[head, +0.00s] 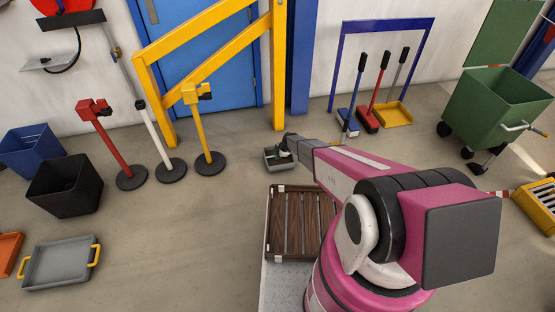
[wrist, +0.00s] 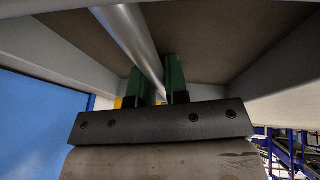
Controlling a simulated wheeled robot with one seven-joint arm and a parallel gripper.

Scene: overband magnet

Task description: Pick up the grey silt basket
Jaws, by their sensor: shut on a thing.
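The grey silt basket (head: 270,163) is a small open box at the end of my arm, near the foot of a yellow post in the head view. In the wrist view the basket's grey wall (wrist: 60,45) and brownish inner face fill the upper part. A round metal bar (wrist: 130,35) crosses it. The two green fingers of my gripper (wrist: 157,82) are shut around that bar. The fingertips are partly hidden by the bar. I cannot tell whether the basket touches the floor.
A dark slatted pallet (head: 300,225) lies in front of my base. Red (head: 110,140) and yellow (head: 203,130) posts stand left. Yellow frame (head: 277,70) is behind the basket. Brushes (head: 370,115) and a green wheeled bin (head: 495,105) stand right.

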